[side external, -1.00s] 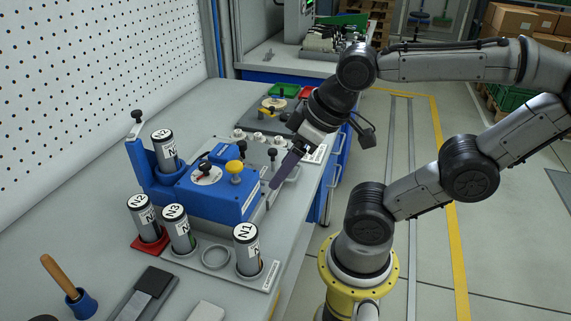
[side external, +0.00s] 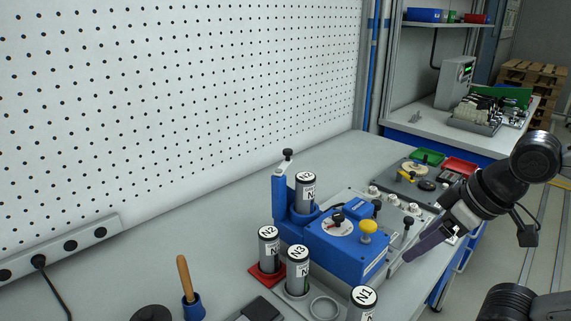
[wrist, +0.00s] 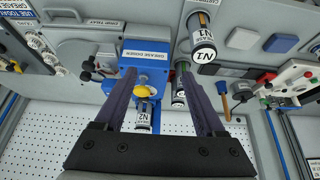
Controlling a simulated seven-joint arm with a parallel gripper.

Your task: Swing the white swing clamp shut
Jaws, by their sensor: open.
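Labelled cylinders stand in front of the doser, N2 (side external: 268,250), N3 (side external: 297,271) and N1 (side external: 363,298). A wooden-handled tool (side external: 187,285) stands further left. Green (side external: 427,157) and red (side external: 460,167) trays lie behind. The bench along the pegboard (side external: 180,110) is mostly clear.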

